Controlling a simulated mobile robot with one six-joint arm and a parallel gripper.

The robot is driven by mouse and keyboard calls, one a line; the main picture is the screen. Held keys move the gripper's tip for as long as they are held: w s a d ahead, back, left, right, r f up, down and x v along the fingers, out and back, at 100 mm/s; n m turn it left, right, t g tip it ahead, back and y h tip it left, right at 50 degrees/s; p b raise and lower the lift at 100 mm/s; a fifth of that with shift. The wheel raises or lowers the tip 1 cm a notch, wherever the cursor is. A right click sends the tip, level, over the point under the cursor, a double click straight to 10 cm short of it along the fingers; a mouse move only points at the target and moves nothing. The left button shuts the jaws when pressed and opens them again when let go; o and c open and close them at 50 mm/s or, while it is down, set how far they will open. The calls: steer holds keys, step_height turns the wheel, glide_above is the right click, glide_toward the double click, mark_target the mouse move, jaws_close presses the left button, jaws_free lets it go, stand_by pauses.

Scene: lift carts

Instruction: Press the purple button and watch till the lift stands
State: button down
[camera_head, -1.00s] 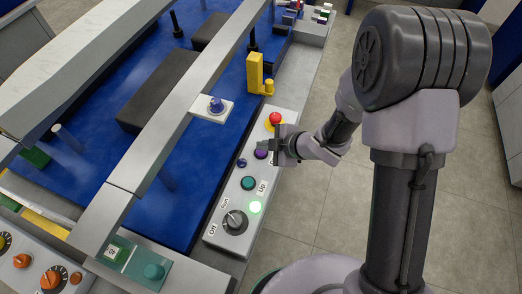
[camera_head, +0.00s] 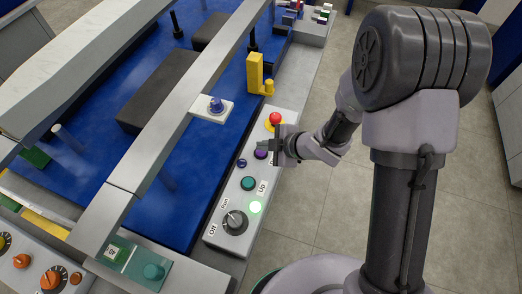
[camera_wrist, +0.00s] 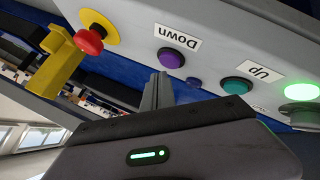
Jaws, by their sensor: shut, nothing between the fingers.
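The purple button (camera_head: 261,154) sits on the grey control panel (camera_head: 219,238), between the teal button and the red stop button. In the wrist view the purple button (camera_wrist: 171,57) is round, with a "Down" label beside it. My gripper (camera_head: 264,146) is shut and empty, just above the panel close to the purple button. In the wrist view its fingertips (camera_wrist: 159,78) point toward the panel near that button; I cannot tell whether they touch it. The lift's blue platform (camera_head: 205,165) lies left of the panel, bearing dark blocks.
A red mushroom button (camera_head: 275,118) on a yellow base, a teal "Up" button (camera_head: 248,183), a lit green lamp (camera_head: 256,207) and a rotary knob (camera_head: 235,222) share the panel. A yellow bracket (camera_head: 256,72) stands beyond. Grey rails cross the platform.

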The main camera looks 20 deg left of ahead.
steer(key=shift+f, duration=0.1)
stand_by(0.3)
steer(key=shift+f+b, duration=0.3)
steer(key=shift+b, duration=0.05)
